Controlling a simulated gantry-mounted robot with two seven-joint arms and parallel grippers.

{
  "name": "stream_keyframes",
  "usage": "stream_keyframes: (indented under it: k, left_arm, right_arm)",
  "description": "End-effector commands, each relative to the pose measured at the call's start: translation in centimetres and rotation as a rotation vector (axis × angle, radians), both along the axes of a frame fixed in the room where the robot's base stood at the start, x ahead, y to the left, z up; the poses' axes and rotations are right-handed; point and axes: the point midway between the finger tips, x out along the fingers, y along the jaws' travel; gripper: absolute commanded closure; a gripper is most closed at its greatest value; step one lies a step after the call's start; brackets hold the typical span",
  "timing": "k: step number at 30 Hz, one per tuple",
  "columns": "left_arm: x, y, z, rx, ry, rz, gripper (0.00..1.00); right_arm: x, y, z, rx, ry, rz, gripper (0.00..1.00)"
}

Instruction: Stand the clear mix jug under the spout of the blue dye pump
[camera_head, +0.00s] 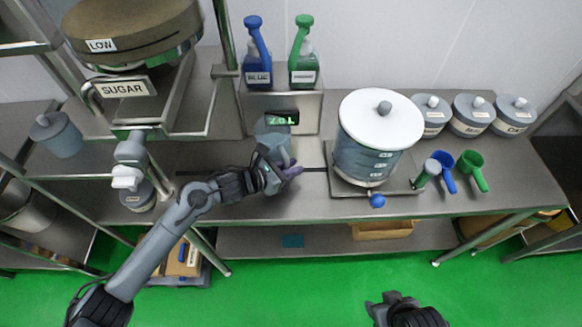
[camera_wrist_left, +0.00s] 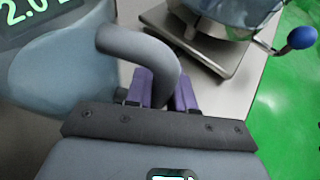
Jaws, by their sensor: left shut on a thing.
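The clear mix jug (camera_head: 272,133) is below the shelf with the two pumps, in front of the display. In the left wrist view the jug body (camera_wrist_left: 65,70) is at the left, and its grey handle (camera_wrist_left: 150,48) curves toward my purple fingers. My left gripper (camera_head: 293,172) is shut on the handle, at the jug's near right side. The blue dye pump (camera_head: 257,62) stands on the shelf above and behind the jug. I cannot tell whether the jug touches the surface under it. My right gripper (camera_head: 380,303) is at the bottom edge, empty-looking, its jaws unclear.
A green pump (camera_head: 303,65) stands right of the blue one. A lit display (camera_head: 282,117) is on the panel behind the jug. A large white-lidded tank (camera_head: 375,145) with a blue-knobbed tap is close on the right. The sugar hopper (camera_head: 130,40) is at upper left.

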Motion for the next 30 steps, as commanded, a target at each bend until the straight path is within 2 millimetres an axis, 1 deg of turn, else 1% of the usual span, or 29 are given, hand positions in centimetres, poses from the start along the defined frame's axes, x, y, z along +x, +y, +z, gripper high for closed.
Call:
stream_keyframes:
  k: [7, 13, 14, 18, 26, 30]
  left_arm:
    - [0.09, -0.02, 0.19, -0.002, -0.005, 0.0, 1.0]
    - [0.09, 0.0, -0.24, -0.002, -0.006, -0.001, 1.0]
    - [0.02, 0.02, -0.35, 0.001, -0.001, 0.0, 0.74]
    - [0.01, 0.03, -0.32, 0.001, -0.001, 0.0, 0.53]
    - [0.0, 0.01, -0.31, 0.001, -0.001, 0.0, 0.52]
    - [0.0, 0.0, 0.09, 0.0, 0.0, 0.0, 0.52]
  right_arm:
    - [0.02, 0.05, 0.03, 0.002, -0.001, -0.002, 0.47]
    - [0.04, 0.15, -0.49, 0.007, -0.001, -0.004, 0.47]
    - [0.04, 0.16, -0.39, 0.007, 0.0, -0.005, 0.47]
    - [0.05, 0.23, -0.35, 0.009, 0.0, -0.006, 0.47]
    - [0.06, 0.24, -0.31, 0.01, -0.001, -0.007, 0.47]
    - [0.05, 0.23, 0.17, 0.01, -0.001, -0.006, 0.47]
